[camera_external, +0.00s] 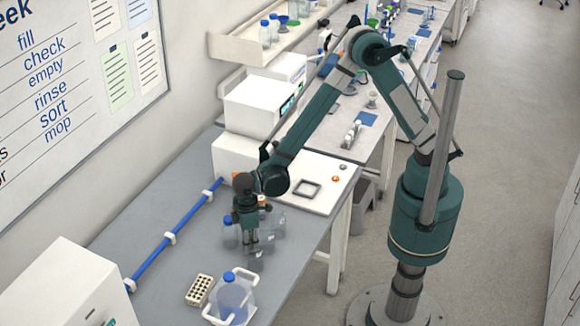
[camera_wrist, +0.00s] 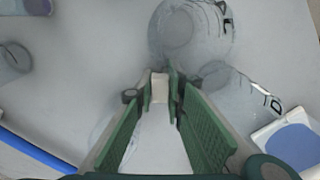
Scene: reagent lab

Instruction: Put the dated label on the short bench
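My gripper (camera_external: 251,250) points down over the grey bench (camera_external: 180,225), among clear glassware. In the wrist view, its green fingers (camera_wrist: 162,88) stand apart with a pale strip of surface visible between them. A small off-white piece (camera_wrist: 160,90) shows between the fingertips. I cannot tell whether it is the dated label, or whether the fingers grip it. No date or writing is legible on it. In the external view, a small pale patch (camera_external: 259,254) shows by the fingertips, too small to identify.
A blue-capped bottle (camera_external: 230,233) and clear glassware (camera_external: 276,222) stand close to the gripper. A blue-filled jug (camera_external: 233,297) in a white tray and a tube rack (camera_external: 199,290) stand nearer the front. A blue rail (camera_external: 172,235) runs along the wall side.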

